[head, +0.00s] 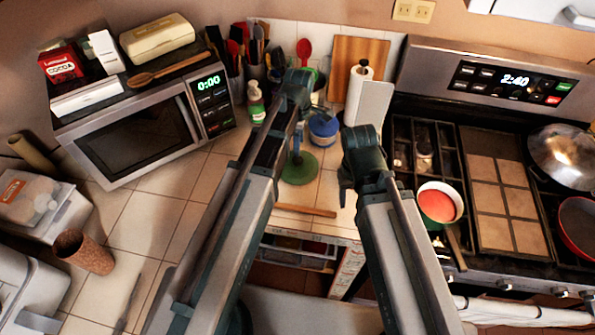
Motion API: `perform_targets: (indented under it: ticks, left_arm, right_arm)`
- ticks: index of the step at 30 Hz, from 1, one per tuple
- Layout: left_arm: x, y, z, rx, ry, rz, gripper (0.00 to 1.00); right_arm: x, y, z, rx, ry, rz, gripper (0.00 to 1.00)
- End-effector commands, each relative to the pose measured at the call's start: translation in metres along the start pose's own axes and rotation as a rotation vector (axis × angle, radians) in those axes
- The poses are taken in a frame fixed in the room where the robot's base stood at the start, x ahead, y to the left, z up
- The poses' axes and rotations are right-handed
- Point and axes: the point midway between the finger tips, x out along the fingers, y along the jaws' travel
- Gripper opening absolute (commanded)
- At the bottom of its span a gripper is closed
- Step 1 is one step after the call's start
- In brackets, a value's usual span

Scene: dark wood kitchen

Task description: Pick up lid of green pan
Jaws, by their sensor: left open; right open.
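A round green disc with a small raised middle (300,168) lies on the tiled counter between my arms. I cannot tell whether it is the lid of the green pan. A pot with a pale greenish rim and red contents (440,204) sits on the stove, uncovered. A shiny domed lid (566,153) covers a dark pan at the stove's far right. My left gripper (297,136) is above the counter by the green disc, mostly hidden behind its arm. My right gripper (346,180) is right of the disc. Both are open and hold nothing visible.
A blue pot (323,129) and a paper roll (358,88) stand behind the disc. A wooden strip (305,210) lies at the counter edge above an open drawer (297,252). A microwave (140,130) stands left. A red pan (579,222) is on the stove.

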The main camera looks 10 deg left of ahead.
Motion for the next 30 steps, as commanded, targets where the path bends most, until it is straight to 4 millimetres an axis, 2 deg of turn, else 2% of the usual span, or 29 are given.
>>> perform_targets:
  ticks: [1,4,17,27,30]
  left_arm:
    - [0.016,0.000,0.000,0.000,0.000,0.000,0.57]
    - [0.028,0.000,0.000,0.000,0.000,0.000,0.57]
    - [0.040,0.001,-0.001,0.000,0.000,0.000,0.57]
    - [0.081,0.004,-0.004,0.001,0.000,0.000,0.57]
    - [0.087,0.004,-0.004,0.000,0.000,0.000,0.57]
  right_arm:
    - [0.015,-0.002,-0.001,-0.001,0.000,0.000,0.60]
    - [0.028,-0.003,-0.002,0.000,0.000,0.000,0.60]
    - [0.040,-0.004,-0.002,0.001,0.000,0.000,0.60]
    - [0.080,-0.008,-0.005,0.002,0.000,0.000,0.60]
    - [0.087,-0.008,-0.005,0.002,0.000,0.000,0.60]
